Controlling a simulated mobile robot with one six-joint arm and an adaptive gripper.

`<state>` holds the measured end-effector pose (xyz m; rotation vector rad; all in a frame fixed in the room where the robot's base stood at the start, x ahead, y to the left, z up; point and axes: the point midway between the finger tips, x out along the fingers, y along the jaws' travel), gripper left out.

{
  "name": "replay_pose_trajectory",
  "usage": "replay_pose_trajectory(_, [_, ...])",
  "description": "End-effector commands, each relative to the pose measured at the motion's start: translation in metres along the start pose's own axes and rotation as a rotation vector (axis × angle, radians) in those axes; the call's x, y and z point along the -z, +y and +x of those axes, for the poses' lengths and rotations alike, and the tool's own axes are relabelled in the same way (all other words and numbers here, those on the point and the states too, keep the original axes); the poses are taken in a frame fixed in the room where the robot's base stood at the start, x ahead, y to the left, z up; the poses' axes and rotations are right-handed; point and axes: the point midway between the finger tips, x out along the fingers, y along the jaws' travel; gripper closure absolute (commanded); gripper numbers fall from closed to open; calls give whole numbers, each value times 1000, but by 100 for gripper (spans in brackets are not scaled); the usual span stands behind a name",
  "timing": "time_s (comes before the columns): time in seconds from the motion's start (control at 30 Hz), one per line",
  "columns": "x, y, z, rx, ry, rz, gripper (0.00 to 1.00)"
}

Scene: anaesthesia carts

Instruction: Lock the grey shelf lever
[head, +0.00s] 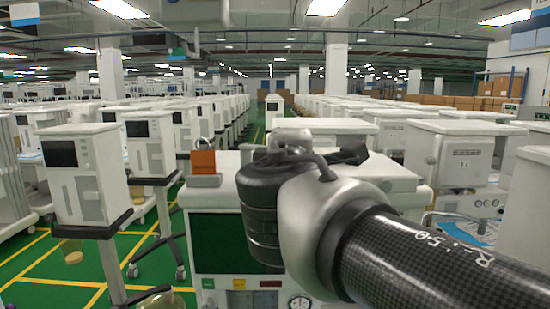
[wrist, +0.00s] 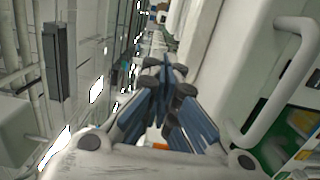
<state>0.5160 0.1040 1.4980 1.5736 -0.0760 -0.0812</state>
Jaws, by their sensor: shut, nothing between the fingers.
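My gripper (wrist: 165,75) is shut and empty in the wrist view, its blue-grey fingers together. In the head view my arm reaches over the top of the nearest white cart (head: 212,222) and hides part of it. I cannot make out the grey shelf lever for certain in either view. In the wrist view a white bar handle (wrist: 290,85) on a white body stands to the right, apart from the fingers.
An orange block with a metal loop (head: 203,162) stands on the near cart's top, left of my arm. Another white cart with a dark screen (head: 85,180) stands at the left. White machines (head: 462,150) line the right. Green floor (head: 40,262) shows at lower left.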

Motion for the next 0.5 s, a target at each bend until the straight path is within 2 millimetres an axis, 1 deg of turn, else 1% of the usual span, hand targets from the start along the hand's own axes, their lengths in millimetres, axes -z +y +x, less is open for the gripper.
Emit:
replay_pose_trajectory(0.2, [-6,-2,9,0,-1,0,100])
replay_pose_trajectory(0.5, [-9,-1,16,0,0,0,100])
